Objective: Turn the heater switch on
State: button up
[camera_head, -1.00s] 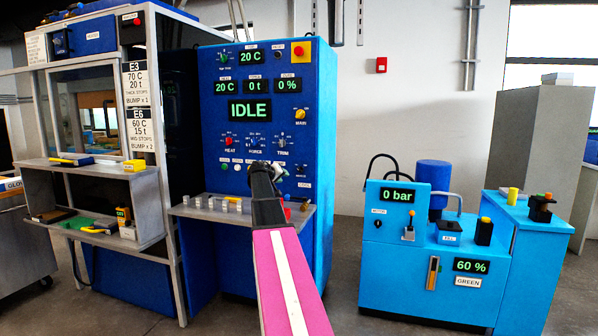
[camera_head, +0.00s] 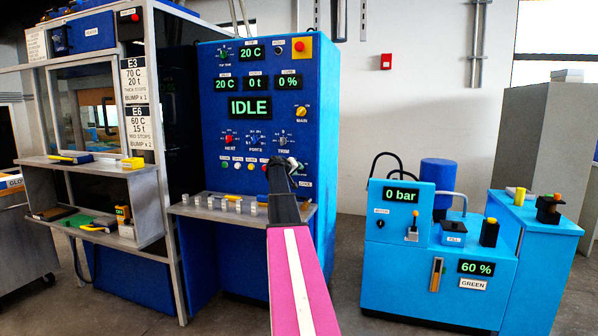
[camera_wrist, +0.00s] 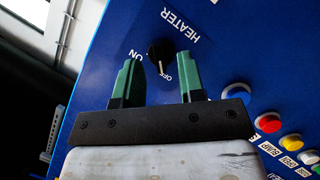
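The heater switch (camera_wrist: 159,50) is a small black rotary knob on the blue panel, with HEATER, ON and OFF lettered around it. In the wrist view it lies between the two green fingertips of my gripper (camera_wrist: 159,68), near their ends. The fingers are apart, with a gap on both sides of the knob. I cannot tell whether the tips reach over the knob or stop short of the panel. In the head view my gripper (camera_head: 284,164) is at the panel's lower right and hides the switch.
Coloured buttons (camera_wrist: 267,123) sit beside the right finger in the wrist view. The blue press panel (camera_head: 220,130) shows IDLE and carries several knobs above. A grey shelf (camera_head: 215,211) with small metal blocks juts out below. A blue pump unit (camera_head: 400,260) stands to the right.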

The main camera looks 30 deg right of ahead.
jog(key=shift+x, duration=1.05)
grip_shut()
